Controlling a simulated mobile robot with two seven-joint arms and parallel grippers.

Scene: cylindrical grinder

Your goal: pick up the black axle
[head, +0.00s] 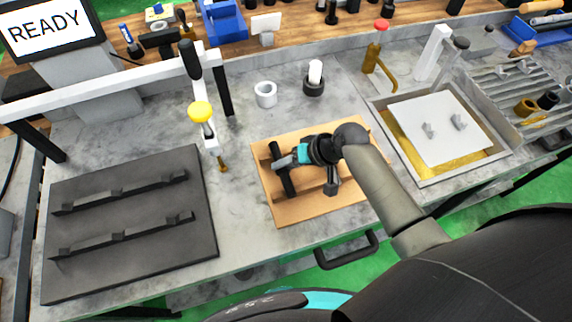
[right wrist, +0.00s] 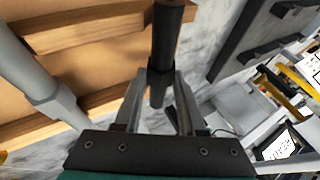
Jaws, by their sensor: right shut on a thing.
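The black axle (head: 288,182) is at the left part of a light wooden tray (head: 300,211) in the head view. My right gripper (head: 280,163) reaches in from the right and is shut on the axle near its middle. In the right wrist view the axle (right wrist: 166,38) stands between the two fingers (right wrist: 158,90) of this gripper. Whether it is clear of the tray I cannot tell. My right arm hides part of the tray. My left gripper is not in view.
A grey shaft (right wrist: 38,88) lies on the wood in the right wrist view. A metal tray (head: 455,178) is at right. Grey worktop separates rack and wooden tray.

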